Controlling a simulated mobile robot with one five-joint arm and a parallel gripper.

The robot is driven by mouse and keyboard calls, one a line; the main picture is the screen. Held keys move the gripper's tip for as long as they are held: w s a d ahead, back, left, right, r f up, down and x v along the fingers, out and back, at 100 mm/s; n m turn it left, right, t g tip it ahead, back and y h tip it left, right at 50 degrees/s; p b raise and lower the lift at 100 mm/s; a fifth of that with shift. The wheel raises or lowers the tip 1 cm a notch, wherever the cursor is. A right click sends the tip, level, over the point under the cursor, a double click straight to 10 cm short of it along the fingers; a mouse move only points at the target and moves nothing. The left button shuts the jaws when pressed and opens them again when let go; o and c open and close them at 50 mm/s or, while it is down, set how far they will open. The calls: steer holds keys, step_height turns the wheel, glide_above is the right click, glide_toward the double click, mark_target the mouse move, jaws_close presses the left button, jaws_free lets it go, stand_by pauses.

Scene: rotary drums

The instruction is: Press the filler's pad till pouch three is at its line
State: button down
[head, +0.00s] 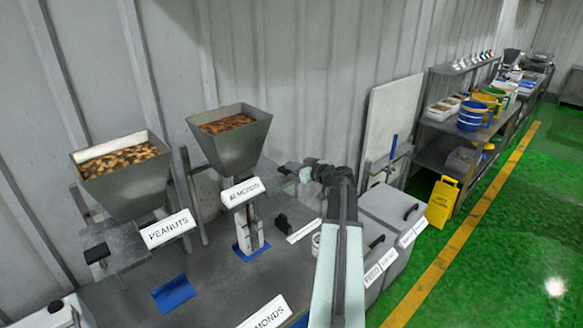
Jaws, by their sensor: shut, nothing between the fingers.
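The almonds filler has a grey hopper (230,140) full of almonds, with an "ALMONDS" label (243,191) on its front. Under it a small pouch (250,236) with a clear or white body and brown contents stands on a blue mat (238,251). Its fill line is too small to make out. My gripper (287,170) is shut and empty, just right of the almonds hopper at about label height. I cannot tell whether it touches the filler's pad, which I cannot clearly make out there. Which pouch is number three is not readable.
A peanuts filler (122,180) stands at the left, with a black pad (97,253) and an empty blue mat (175,294) nearby. A black knob (283,222) is on the bench. Labelled grey bins (388,210) stand at right. A yellow floor sign (441,203) stands beyond, beside open green floor.

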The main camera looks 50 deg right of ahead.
steer(key=s+r+p, duration=0.4)
steer(key=s+r, duration=0.1)
steer(key=s, duration=0.4)
steer(key=shift+s+a+r, duration=0.3)
steer(key=shift+s, duration=0.05)
stand_by(0.3)
